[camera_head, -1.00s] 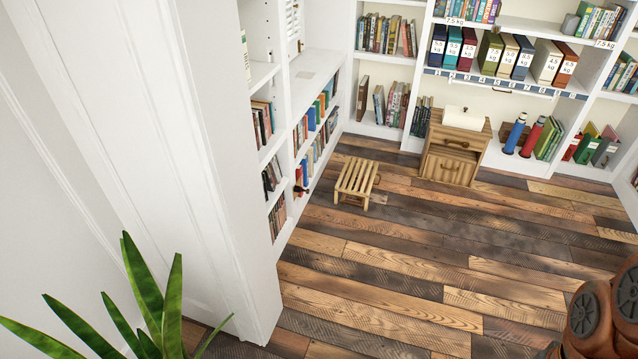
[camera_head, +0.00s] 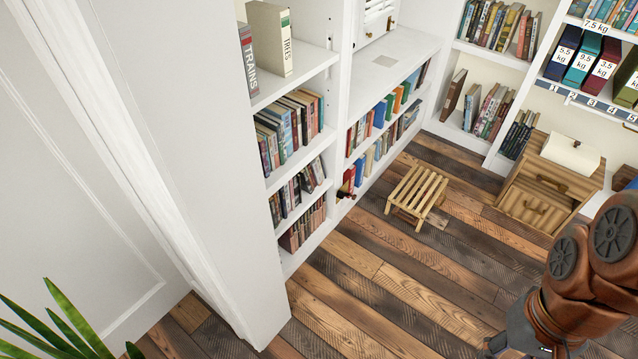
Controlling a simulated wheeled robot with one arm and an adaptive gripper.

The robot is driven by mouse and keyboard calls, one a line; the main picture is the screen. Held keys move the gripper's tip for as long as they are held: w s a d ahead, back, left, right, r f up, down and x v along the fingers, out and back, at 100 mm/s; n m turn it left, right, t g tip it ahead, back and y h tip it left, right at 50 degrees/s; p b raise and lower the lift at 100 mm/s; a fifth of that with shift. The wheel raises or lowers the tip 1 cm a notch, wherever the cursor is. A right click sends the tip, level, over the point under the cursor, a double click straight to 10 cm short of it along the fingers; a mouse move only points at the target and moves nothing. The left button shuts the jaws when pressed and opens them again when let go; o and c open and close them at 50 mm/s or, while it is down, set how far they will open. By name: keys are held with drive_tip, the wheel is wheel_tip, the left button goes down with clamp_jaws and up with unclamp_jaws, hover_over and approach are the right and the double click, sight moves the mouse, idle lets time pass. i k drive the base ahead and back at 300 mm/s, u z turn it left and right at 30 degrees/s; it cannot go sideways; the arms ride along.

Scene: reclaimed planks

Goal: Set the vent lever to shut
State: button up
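A white louvred panel (camera_head: 374,18), which looks like the vent, stands on the wide shelf at the top of the camera_head view, cut off by the upper edge. A small brass-coloured piece (camera_head: 391,22) shows at its right side. It may be the lever, but it is too small for me to tell its setting. My reddish-brown arm shows at the lower right, well away from the panel.
White bookshelves (camera_head: 300,80) line the left and back. A slatted wooden stool (camera_head: 417,193) stands before the left shelves, and a wooden cabinet (camera_head: 540,195) stands right of it. A white wall end (camera_head: 220,170) and a plant (camera_head: 60,330) are at left. The plank floor (camera_head: 370,290) is open.

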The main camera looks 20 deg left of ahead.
sight(340, 194)
drive_tip(key=u, duration=0.95)
drive_tip(key=i, duration=0.8)
drive_tip(key=u, duration=0.9)
